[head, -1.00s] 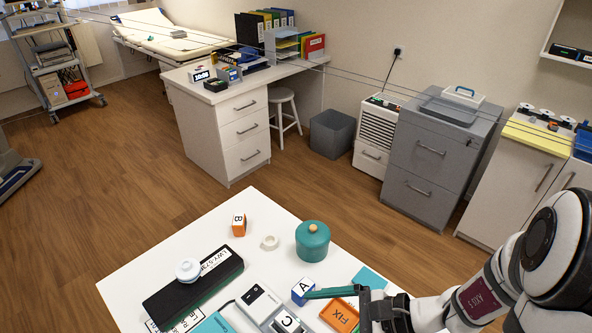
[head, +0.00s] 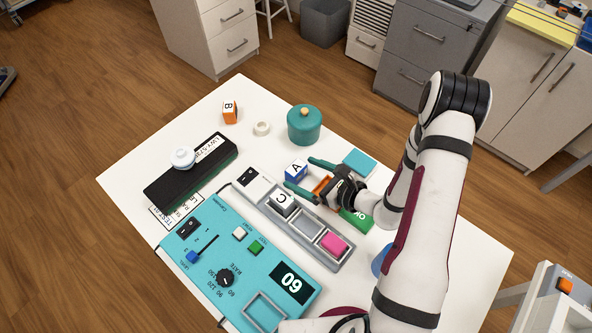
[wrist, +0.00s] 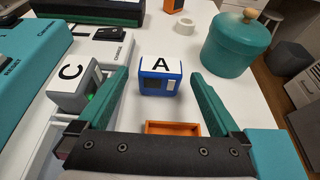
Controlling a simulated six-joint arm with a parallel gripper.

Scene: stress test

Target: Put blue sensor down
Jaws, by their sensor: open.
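The blue sensor (head: 296,171), a blue-sided block with a white top lettered A, stands upright on the white table. It also shows in the wrist view (wrist: 160,76), between and slightly beyond the fingertips, with gaps on both sides. My gripper (head: 299,174) is open and empty, with one green finger on each side of the block. A grey sensor lettered C (head: 283,203) sits in a slot of the grey tray (head: 345,262). A pink block (head: 334,244) sits in another slot, and the slot between them is empty.
An orange open box (wrist: 173,128) lies under my gripper. A teal lidded pot (head: 304,127) stands behind the blue sensor, near a white ring (head: 261,128) and an orange block B (head: 230,112). A turquoise control panel (head: 215,262) and black case (head: 190,180) occupy the left.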

